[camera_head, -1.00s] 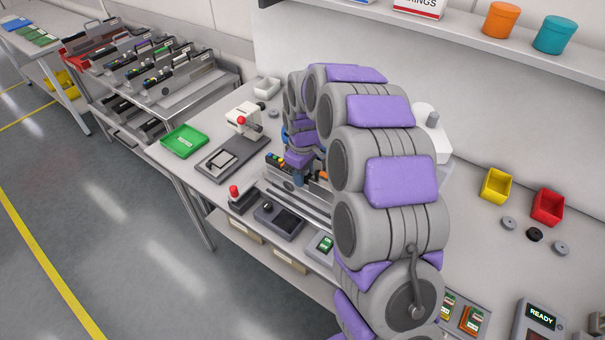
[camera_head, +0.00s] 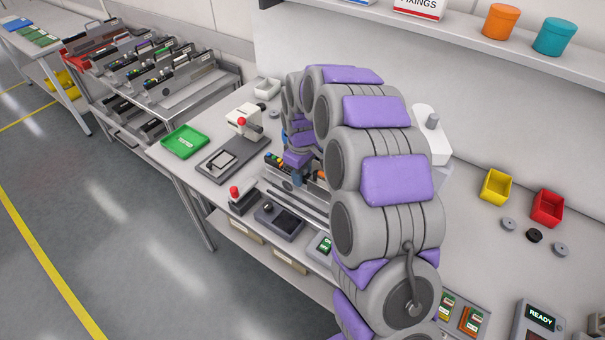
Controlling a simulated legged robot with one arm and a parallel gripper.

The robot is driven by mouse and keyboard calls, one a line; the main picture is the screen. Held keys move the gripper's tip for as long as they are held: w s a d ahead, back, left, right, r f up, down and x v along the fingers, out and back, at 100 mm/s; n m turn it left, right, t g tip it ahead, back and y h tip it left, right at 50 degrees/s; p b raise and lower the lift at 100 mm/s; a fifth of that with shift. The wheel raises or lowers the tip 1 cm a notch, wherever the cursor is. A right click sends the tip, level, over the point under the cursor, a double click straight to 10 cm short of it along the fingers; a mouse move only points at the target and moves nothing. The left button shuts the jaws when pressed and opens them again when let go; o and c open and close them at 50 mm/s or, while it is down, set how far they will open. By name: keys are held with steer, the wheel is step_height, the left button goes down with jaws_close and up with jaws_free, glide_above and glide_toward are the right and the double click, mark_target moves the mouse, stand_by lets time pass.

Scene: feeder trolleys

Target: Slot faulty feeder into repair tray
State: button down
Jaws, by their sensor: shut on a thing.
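My gripper (camera_head: 297,179) is at the far end of my purple-padded arm, low over the workbench and partly hidden by the arm. It is shut on a grey feeder (camera_head: 283,179) with coloured parts along its top, which sits at a long grey fixture on the bench. The arm hides the feeder's right part. A red tray (camera_head: 74,62) with dark feeders is at the back left of the trolley; I cannot read a label on it. A green tray (camera_head: 185,142) with a small label lies on the bench's left end.
The trolley (camera_head: 196,100) carries several feeders in rows, with bare metal at its near right end. Open floor lies left of the bench.

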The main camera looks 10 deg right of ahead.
steer(key=shift+w+a+p, duration=0.5)
steer(key=shift+w+a, duration=0.2)
steer(key=c, duration=0.8)
jaws_free()
steer(key=shift+o, duration=0.2)
step_height(320, 180, up, 17)
steer(key=p, duration=0.3)
steer(key=shift+r, duration=0.15)
